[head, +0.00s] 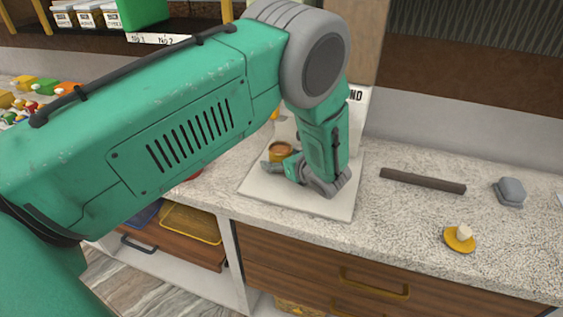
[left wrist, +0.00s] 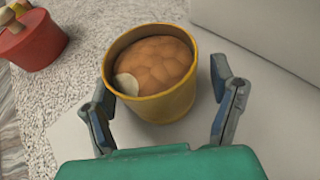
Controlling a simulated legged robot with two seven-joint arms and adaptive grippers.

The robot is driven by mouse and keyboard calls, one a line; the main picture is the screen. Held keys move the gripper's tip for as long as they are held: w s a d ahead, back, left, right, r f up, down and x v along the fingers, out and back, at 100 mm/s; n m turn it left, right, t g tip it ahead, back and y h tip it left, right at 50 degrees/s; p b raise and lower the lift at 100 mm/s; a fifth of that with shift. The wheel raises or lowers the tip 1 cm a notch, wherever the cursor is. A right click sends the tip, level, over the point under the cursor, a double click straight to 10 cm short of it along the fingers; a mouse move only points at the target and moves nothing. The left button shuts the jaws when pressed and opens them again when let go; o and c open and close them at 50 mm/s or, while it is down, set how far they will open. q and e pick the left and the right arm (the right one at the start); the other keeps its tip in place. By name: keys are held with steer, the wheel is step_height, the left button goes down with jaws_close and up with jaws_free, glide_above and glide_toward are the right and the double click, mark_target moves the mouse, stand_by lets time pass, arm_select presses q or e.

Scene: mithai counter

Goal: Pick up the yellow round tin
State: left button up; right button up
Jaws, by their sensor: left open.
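The yellow round tin (left wrist: 165,105) stands upright on a pale board, with a brown lumpy filling and one pale round piece inside. In the head view the tin (head: 281,153) is small and partly hidden by my left gripper. My left gripper (left wrist: 164,112) is open, with one finger on each side of the tin. The fingers look apart from its wall. In the head view my left gripper (head: 278,168) is low over the board, beside the tin. My right gripper is not in view.
The white board (head: 262,186) lies on the speckled counter. A dark bar (head: 423,180), a grey block (head: 510,192) and a yellow dish (head: 459,239) lie to the right. A red container (left wrist: 30,40) stands left of the tin. A pale upright block (left wrist: 265,35) is behind it.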

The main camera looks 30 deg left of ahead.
arm_select(q)
steer(key=shift+a, duration=0.2)
steer(key=shift+d, duration=0.2)
steer(key=c, duration=1.4)
steer(key=shift+r, duration=0.15)
